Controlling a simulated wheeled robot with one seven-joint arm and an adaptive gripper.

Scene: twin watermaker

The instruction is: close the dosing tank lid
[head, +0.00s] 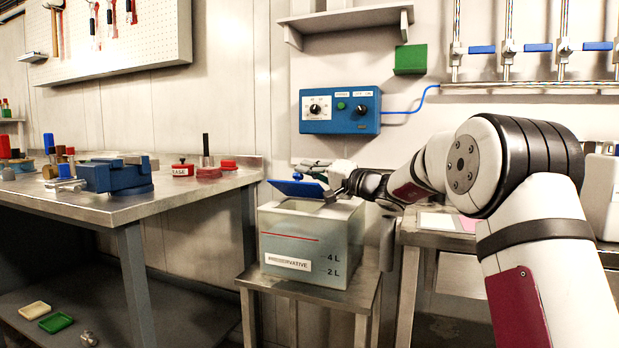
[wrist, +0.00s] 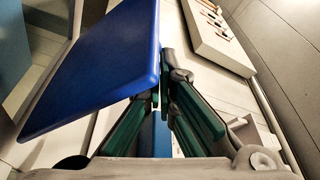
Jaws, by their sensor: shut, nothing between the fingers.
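The dosing tank (head: 338,232) is a translucent box with a red line, level marks and a label, on a small metal stand. Its blue lid (head: 297,188) is tilted up above the tank's top, partly open. In the wrist view the lid (wrist: 105,65) fills the upper left, close beside the fingers. My gripper (head: 318,172) is at the lid's upper right in the head view, behind or beside it. In the wrist view my gripper (wrist: 160,95) has its green-padded fingers together and empty. Whether they touch the lid I cannot tell.
A blue control box (head: 340,110) hangs on the wall above the tank. A workbench (head: 130,207) with a blue vise (head: 115,175) stands at left. A metal table (head: 450,238) is close on the right, under my arm. A pegboard (head: 115,35) hangs upper left.

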